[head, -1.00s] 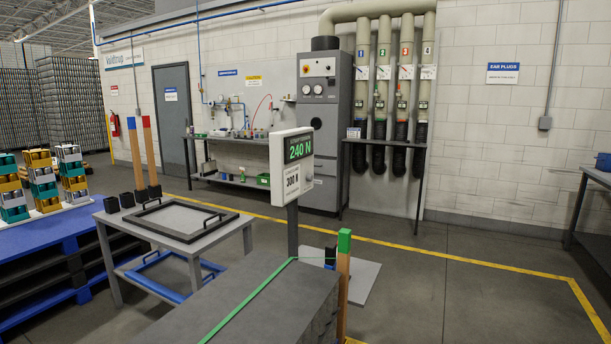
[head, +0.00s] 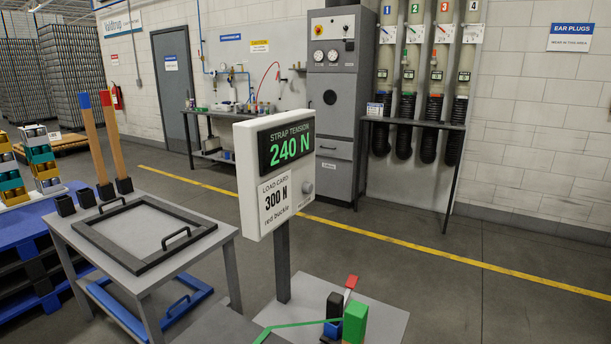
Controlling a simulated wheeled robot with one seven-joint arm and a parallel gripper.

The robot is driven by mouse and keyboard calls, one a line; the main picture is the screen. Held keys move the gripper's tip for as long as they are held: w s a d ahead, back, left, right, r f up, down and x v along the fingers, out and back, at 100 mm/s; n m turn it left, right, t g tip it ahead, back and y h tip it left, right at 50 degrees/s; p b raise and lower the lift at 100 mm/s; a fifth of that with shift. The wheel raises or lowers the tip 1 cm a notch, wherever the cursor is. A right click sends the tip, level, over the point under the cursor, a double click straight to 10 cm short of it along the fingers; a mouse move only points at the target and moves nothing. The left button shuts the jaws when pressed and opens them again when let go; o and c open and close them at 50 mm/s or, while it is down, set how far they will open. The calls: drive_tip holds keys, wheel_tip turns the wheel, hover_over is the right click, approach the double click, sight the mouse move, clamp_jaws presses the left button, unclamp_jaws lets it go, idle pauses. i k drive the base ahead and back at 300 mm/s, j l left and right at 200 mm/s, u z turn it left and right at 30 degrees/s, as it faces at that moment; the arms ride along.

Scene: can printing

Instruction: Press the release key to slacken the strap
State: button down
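The strap tension display (head: 288,145) reads 240 N in green. A load card (head: 275,201) below it reads 300 N and "red buckle". The green strap (head: 296,323) runs at the bottom edge toward a green block (head: 355,322). Beside that block are a black block (head: 334,305), a small blue part (head: 331,329) and a red-tipped lever (head: 351,282). I cannot tell which part is the release key. My gripper is not in view.
A grey table (head: 143,280) at left holds a black frame with handles (head: 145,236) and two wooden posts, red-topped and blue-topped, in black sockets. A blue frame (head: 165,305) lies below. A grey cabinet (head: 335,110) and numbered hoses stand at the wall. The right floor is clear.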

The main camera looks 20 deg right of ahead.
sight(307, 188)
drive_tip(key=i+l+u, duration=0.1)
drive_tip(key=i+l, duration=0.45)
drive_tip(key=i+l+u, duration=0.1)
drive_tip(key=i+l, duration=0.45)
drive_tip(key=l, duration=0.2)
